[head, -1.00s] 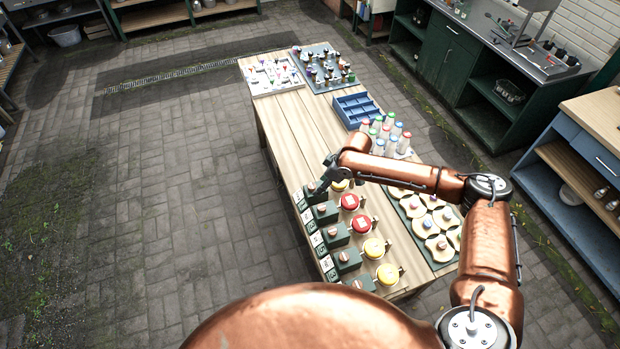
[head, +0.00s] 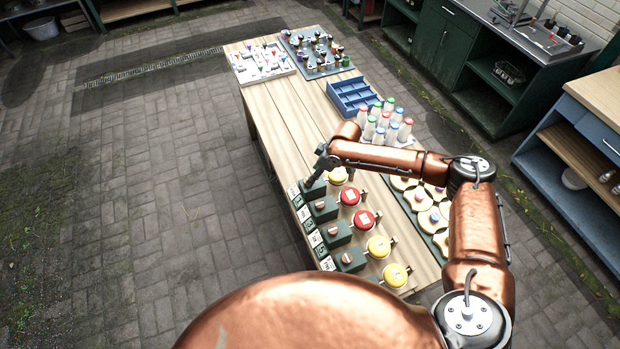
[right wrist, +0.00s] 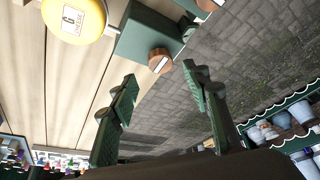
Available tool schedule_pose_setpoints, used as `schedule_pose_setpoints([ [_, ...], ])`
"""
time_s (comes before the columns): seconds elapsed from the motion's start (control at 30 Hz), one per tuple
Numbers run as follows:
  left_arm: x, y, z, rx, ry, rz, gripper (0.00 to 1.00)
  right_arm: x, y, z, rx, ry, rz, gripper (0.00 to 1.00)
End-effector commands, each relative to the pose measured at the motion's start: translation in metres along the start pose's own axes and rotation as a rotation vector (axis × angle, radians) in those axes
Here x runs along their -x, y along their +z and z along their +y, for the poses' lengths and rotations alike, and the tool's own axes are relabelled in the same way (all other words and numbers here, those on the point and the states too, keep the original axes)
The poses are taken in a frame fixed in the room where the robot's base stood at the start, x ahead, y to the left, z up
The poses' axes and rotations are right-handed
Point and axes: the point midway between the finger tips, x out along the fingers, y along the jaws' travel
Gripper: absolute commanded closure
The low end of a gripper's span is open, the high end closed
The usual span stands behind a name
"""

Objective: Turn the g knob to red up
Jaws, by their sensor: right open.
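The G knob (right wrist: 159,61) is a round copper-brown knob with a pale bar across it, on a green box (right wrist: 138,35). Beside it is a yellow disc (right wrist: 76,18) with a white label reading "G". No red mark can be made out on the knob. My right gripper (right wrist: 160,75) is open and empty; the knob shows just beyond and between its fingertips, apparently apart from them. In the head view my right gripper (head: 313,180) is at the farthest green box (head: 312,190) of the row and hides its knob. My left gripper is not in view.
Other green knob boxes (head: 336,234) stand in a row towards me, with red and yellow discs (head: 350,196) beside them. Bottles (head: 380,125), a blue divided tray (head: 352,96) and cream-coloured shapes (head: 424,222) are to the right. The table's left middle is bare.

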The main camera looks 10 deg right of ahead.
Motion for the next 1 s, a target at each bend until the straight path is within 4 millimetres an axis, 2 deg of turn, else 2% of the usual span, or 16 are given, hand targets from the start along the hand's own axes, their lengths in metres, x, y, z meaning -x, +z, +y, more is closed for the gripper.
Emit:
schedule_pose_setpoints([
  [0.2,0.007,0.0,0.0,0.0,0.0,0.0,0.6,-0.034,-0.001,-0.001,-0.001,-0.001,-0.001,0.56],
  [0.4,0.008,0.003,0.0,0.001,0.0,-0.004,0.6,-0.051,0.001,0.0,-0.002,0.0,-0.001,0.56],
  [0.7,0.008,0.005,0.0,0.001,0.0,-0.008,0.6,-0.053,0.002,0.001,-0.004,0.001,0.0,0.56],
  [1.0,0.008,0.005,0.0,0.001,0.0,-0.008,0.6,-0.053,0.002,0.001,-0.004,0.001,0.0,0.77],
])
